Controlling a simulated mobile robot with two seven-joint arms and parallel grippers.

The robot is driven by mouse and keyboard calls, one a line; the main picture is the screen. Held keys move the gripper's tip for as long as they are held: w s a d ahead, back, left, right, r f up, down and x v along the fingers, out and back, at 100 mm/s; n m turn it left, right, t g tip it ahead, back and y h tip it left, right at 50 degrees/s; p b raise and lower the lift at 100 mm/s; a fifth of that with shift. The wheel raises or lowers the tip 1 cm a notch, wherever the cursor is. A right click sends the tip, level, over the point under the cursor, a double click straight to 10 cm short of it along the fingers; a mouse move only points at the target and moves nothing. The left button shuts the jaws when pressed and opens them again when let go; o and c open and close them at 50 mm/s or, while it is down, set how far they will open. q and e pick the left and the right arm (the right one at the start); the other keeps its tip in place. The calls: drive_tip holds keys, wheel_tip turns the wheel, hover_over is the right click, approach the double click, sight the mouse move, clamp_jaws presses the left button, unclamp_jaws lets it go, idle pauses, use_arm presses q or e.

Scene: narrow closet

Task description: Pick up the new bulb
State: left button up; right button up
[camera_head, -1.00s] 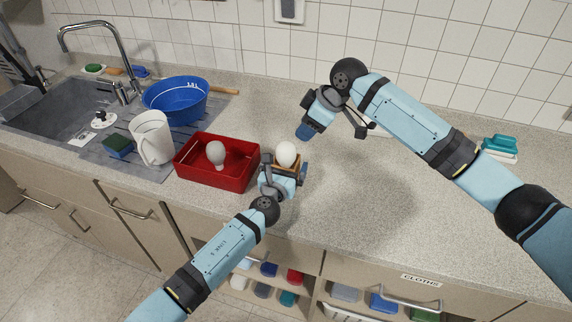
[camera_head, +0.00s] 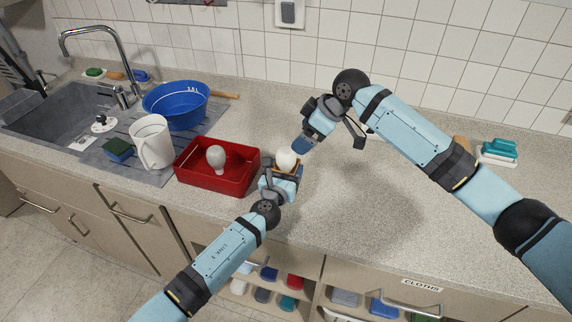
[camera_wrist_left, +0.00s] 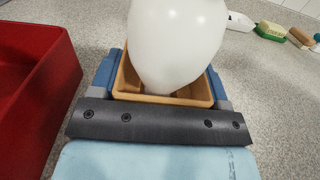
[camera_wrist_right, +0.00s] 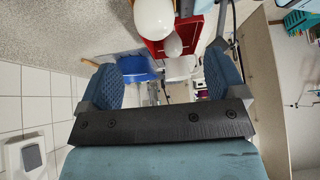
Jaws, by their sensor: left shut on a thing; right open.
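The white bulb (camera_head: 287,160) stands upright in a small tan open box (camera_wrist_left: 130,88). My left gripper (camera_head: 283,175) is shut on this box, with a blue finger on either side, just right of the red tray. In the left wrist view the bulb (camera_wrist_left: 177,40) fills the top middle and its lower end is hidden inside the box. My right gripper (camera_head: 302,146) is open and empty, just above and right of the bulb. In the right wrist view the bulb (camera_wrist_right: 154,18) is at the top, apart from the fingers.
A red tray (camera_head: 240,185) holds a greyish bulb (camera_head: 216,158). The counter right of the box is clear.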

sight(295, 156)
drive_tip(key=s+d+f+m+t+y, duration=0.2)
drive_tip(key=s+d+f+t+y, duration=0.15)
drive_tip(key=d+y, duration=0.2)
drive_tip(key=shift+t+y, duration=0.25)
drive_tip(key=shift+t, duration=0.2)
drive_tip(key=x, duration=0.8)
drive_tip(key=f+x, duration=0.1)
drive_tip(key=x, duration=0.3)
drive_tip(key=shift+w+d, duration=0.1)
drive_tip(key=c, duration=1)
wheel_tip(295, 156, up, 10)
drive_tip(key=shift+r, duration=0.1)
use_arm(q)
drive_tip(key=o, duration=1)
